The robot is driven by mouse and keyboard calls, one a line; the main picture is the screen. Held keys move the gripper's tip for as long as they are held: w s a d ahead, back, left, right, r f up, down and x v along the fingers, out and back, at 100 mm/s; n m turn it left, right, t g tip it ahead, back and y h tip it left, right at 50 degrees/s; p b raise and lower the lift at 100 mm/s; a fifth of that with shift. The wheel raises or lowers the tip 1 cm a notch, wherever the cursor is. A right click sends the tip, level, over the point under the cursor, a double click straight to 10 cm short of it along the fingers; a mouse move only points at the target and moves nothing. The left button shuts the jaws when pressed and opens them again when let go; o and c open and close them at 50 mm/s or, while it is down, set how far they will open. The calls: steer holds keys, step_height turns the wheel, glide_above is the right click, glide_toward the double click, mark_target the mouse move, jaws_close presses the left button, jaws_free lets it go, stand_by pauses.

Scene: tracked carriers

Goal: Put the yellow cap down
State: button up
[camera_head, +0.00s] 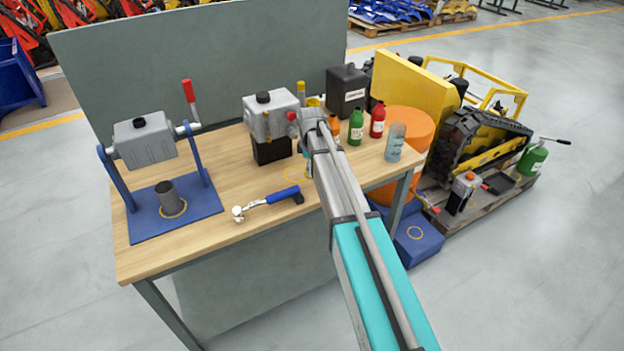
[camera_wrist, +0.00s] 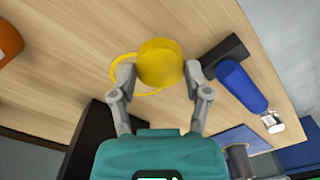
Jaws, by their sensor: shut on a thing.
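The yellow cap (camera_wrist: 160,62) is held between the two fingertips of my gripper (camera_wrist: 160,73) in the wrist view. It is over the wooden bench top (camera_wrist: 60,60). A thin yellow ring marking (camera_wrist: 116,64) on the bench shows partly behind the cap, to its left and below. I cannot tell how high the cap is above the bench. In the head view the same ring (camera_head: 292,178) lies beside my arm, and the cap and fingertips are hidden.
A blue-handled tool (camera_wrist: 240,85) lies right of the cap. A black block (camera_head: 270,148) under a grey unit (camera_head: 270,115) stands close behind the ring. A green bottle (camera_head: 356,127), a red bottle (camera_head: 377,120) and a clear container (camera_head: 395,143) stand toward the right end.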

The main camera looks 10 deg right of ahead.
mark_target(311, 182)
stand_by(0.4)
steer(key=shift+w+d+f+b, duration=0.15)
steer(key=shift+w+f+b, duration=0.35)
steer(key=shift+f+b, duration=0.3)
steer(key=shift+s+f+b, duration=0.1)
steer(key=shift+f+b, duration=1.1)
steer(key=shift+f, duration=0.05)
steer(key=shift+f, duration=0.2)
steer(key=o, duration=1.2)
steer(key=shift+r, duration=0.1)
steer(key=shift+r, duration=0.1)
step_height(311, 182, up, 12)
steer(key=p, duration=1.2)
